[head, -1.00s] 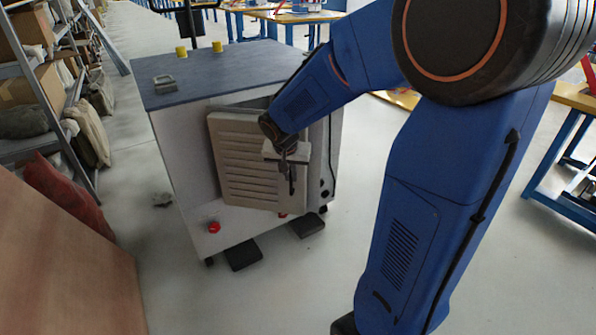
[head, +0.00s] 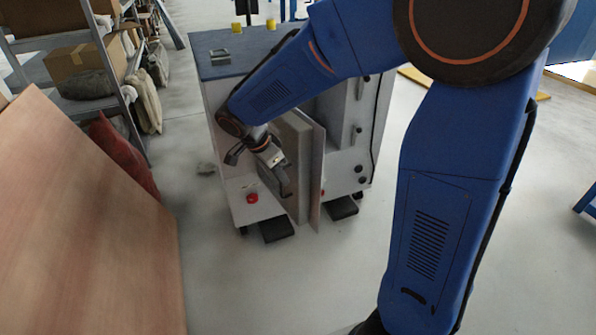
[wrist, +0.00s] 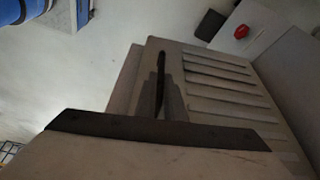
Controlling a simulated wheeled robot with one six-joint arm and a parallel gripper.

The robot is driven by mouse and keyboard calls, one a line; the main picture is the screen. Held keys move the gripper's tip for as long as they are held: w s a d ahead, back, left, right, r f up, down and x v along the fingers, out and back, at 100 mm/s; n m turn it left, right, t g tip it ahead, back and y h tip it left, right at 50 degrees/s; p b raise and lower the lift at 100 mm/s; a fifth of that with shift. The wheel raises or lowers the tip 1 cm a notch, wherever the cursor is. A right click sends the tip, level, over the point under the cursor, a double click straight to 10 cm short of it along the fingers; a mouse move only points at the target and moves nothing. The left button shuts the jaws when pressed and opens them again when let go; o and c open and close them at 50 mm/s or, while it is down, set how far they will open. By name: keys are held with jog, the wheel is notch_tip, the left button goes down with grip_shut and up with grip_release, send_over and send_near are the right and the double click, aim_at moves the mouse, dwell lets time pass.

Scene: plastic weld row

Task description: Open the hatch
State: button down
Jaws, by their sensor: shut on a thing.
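The hatch (head: 302,160) is a pale louvred panel on the front of a white cabinet (head: 218,112). In the head view it stands swung out and is seen nearly edge-on. Its louvred face fills the right of the wrist view (wrist: 215,82). My gripper (head: 284,182) is at the hatch's louvred side, partly hidden by my arm. In the wrist view my gripper's fingers (wrist: 161,100) are closed around a thin dark handle (wrist: 160,68) on the panel. The hinge line is hidden.
A red button (head: 252,198) sits low on the cabinet front, with dark pedals (head: 278,229) on the floor below. A wooden board (head: 80,215) and shelves (head: 95,100) stand at left. The floor in front of the cabinet is clear.

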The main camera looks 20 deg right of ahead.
jog(key=w+a, duration=0.1)
jog(key=a, duration=0.5)
jog(key=shift+a+m, duration=0.2)
jog(key=shift+m, duration=0.2)
jog(key=shift+w, duration=0.1)
jog(key=c, duration=1.8)
grip_release()
jog(key=shift+c, duration=0.2)
jog(key=shift+r, duration=0.1)
jog(key=v, duration=1.7)
jog(key=shift+w, duration=0.2)
jog(key=shift+s+r, duration=0.1)
